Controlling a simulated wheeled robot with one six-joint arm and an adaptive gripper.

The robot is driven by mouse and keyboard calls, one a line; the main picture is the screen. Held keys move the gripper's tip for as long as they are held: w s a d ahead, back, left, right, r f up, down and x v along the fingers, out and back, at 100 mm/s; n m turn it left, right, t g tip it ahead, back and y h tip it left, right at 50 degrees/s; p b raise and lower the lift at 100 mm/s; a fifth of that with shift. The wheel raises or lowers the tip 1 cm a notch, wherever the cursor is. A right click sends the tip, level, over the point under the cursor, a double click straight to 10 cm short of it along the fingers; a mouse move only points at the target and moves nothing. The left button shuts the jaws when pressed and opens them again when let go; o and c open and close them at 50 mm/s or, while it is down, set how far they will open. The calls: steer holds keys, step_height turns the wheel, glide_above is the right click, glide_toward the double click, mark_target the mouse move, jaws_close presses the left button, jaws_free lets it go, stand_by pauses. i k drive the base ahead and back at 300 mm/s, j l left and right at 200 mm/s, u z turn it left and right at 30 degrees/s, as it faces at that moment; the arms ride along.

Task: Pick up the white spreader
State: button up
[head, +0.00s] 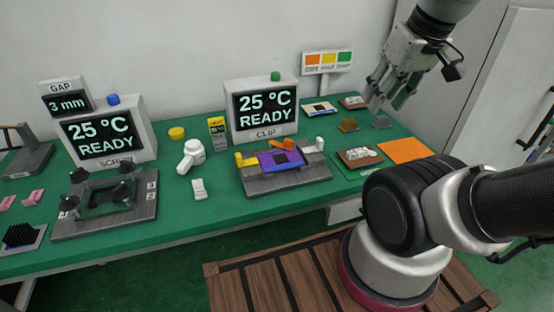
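A small white block-like piece (199,189) lies on the green bench mat in front of a larger white tool (192,155) with a rounded head. The small piece looks most like the spreader, but I cannot be sure which of the two it is. Both lie between the two display fixtures. My gripper (384,91) is raised above the right rear of the bench, far to the right of both white pieces. Its fingers point down and stand apart, with nothing visible between them.
The CLIP fixture (290,182) holds a purple part (281,160) with an orange lever. A yellow puck (177,133) and a yellow-black box (217,128) stand behind. An orange sheet (405,150) lies right. The mat's front strip is clear.

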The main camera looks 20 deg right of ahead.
mark_target(200, 193)
steer(key=l+u, duration=0.75)
steer(key=i, duration=0.05)
